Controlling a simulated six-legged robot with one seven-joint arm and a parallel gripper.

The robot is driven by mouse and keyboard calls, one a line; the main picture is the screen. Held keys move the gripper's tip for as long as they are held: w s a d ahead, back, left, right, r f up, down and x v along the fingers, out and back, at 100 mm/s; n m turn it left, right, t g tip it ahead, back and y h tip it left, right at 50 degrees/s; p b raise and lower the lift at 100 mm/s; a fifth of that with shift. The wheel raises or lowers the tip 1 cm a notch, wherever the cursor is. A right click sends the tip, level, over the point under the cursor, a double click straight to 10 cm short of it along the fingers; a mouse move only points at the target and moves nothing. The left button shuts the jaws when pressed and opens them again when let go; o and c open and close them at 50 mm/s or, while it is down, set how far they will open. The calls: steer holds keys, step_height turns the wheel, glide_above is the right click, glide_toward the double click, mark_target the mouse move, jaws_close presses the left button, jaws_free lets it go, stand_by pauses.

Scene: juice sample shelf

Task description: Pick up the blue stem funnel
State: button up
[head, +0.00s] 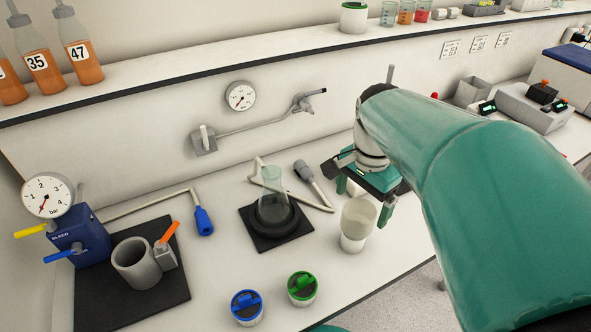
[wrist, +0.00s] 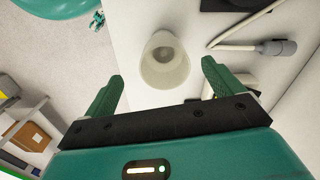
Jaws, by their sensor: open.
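I cannot make out a funnel with a clearly blue stem in either view. A translucent cream cup-like vessel (head: 358,218) stands upright on the bench, with a whiter lower part. In the wrist view the same vessel (wrist: 165,62) shows from above, with a round inner ring. My gripper (head: 364,198) is open just above and behind it in the head view. In the wrist view the vessel lies between and beyond the open fingertips (wrist: 162,72), with no grip visible. A clear bluish glass vessel (head: 272,192) sits in a black ring base left of my gripper.
Blue-lidded (head: 247,306) and green-lidded (head: 302,288) jars stand at the front. A grey cup (head: 137,262) and a pressure gauge (head: 47,195) are at left. The bench edge is close to the cream vessel's right.

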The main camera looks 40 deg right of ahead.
mark_target(359, 210)
step_height(359, 210, down, 3)
steer(key=shift+f, duration=0.2)
steer(key=f, duration=0.5)
steer(key=shift+w+d+f, duration=0.15)
steer(key=shift+w+d, duration=0.1)
steer(key=c, duration=1.1)
